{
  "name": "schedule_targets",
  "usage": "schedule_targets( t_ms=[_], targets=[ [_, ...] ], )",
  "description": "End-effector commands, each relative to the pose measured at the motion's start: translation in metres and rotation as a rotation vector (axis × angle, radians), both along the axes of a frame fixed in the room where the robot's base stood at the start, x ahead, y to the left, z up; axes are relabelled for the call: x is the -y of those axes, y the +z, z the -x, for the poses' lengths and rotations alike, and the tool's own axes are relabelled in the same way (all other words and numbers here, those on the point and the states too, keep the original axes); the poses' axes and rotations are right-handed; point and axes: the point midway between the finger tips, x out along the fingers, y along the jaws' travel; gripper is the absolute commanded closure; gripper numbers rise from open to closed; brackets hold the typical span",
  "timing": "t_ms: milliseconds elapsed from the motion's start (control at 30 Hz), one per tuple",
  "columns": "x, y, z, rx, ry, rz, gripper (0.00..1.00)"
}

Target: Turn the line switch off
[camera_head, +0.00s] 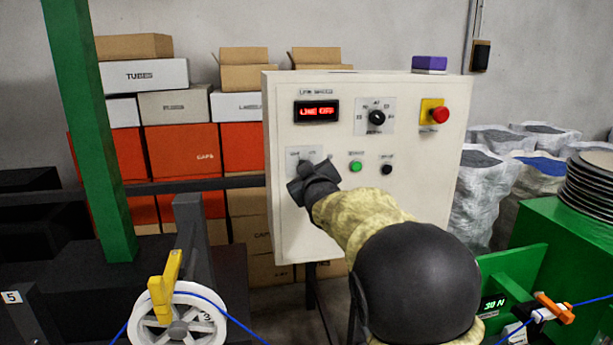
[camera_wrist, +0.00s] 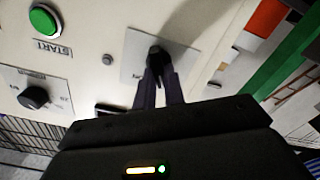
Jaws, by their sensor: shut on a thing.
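The white control panel (camera_head: 290,225) stands ahead of me in the head view. My gripper (camera_head: 308,172) is at the line switch on the panel's left side and largely covers it there. In the wrist view the black knob of the line switch (camera_wrist: 154,51) sits on a pale plate (camera_wrist: 185,62). My gripper (camera_wrist: 160,72) is shut on this knob, one dark finger on each side. The small lettering on the switch plate is too blurred to read.
A green start button (camera_head: 356,167) and a black button (camera_head: 387,169) lie right of the switch. Above are a rotary dial (camera_head: 376,117) and a red emergency button (camera_head: 439,115). A purple block (camera_head: 429,63) rests on the panel top. A white wheel (camera_head: 205,325) carries blue cable at front left.

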Motion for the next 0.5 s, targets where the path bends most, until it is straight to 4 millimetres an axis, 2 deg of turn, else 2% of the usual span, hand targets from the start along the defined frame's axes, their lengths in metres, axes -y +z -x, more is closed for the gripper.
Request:
schedule_targets(
  t_ms=[333,367,400,467,500],
  targets=[
    [0.0002,-0.0038,-0.0001,-0.007,-0.001,0.006,1.0],
    [0.0002,-0.0039,-0.0001,-0.007,-0.001,0.006,0.85],
    [0.0002,-0.0038,-0.0001,-0.007,-0.001,0.006,0.77],
    [0.0001,-0.0033,0.0,-0.006,-0.001,0.006,0.67],
    [0.0001,-0.0029,0.0,-0.006,0.0,0.005,0.67]
  ],
)
